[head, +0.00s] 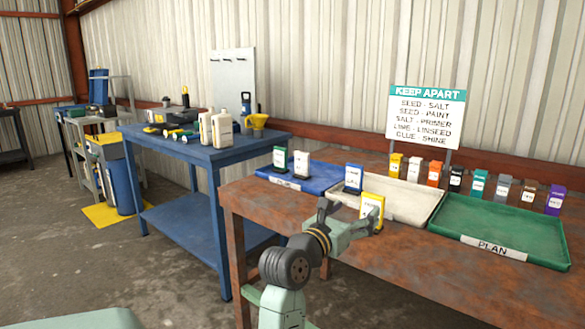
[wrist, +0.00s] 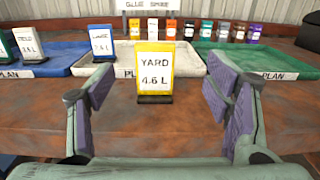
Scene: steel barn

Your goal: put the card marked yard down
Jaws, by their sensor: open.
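The yellow card marked YARD 4.6 L (wrist: 154,65) stands upright on a black foot on the brown table (wrist: 120,125), in front of the white tray (wrist: 193,66). It also shows in the head view (head: 371,207). My gripper (head: 350,219) is open. In the wrist view its two fingers (wrist: 160,88) are wide apart to the left and right of the card, with clear gaps on both sides. The card's foot appears to rest on the tabletop, just beyond the fingertips. The white tray has a PLAN label partly hidden behind the card.
A blue tray (head: 325,183) holds a green card (head: 279,158) and a white card (head: 301,163). A blue card (head: 353,178) stands near the white tray's left end. A green tray (head: 480,225) lies right. Several coloured containers line the back below a KEEP APART sign (head: 425,117).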

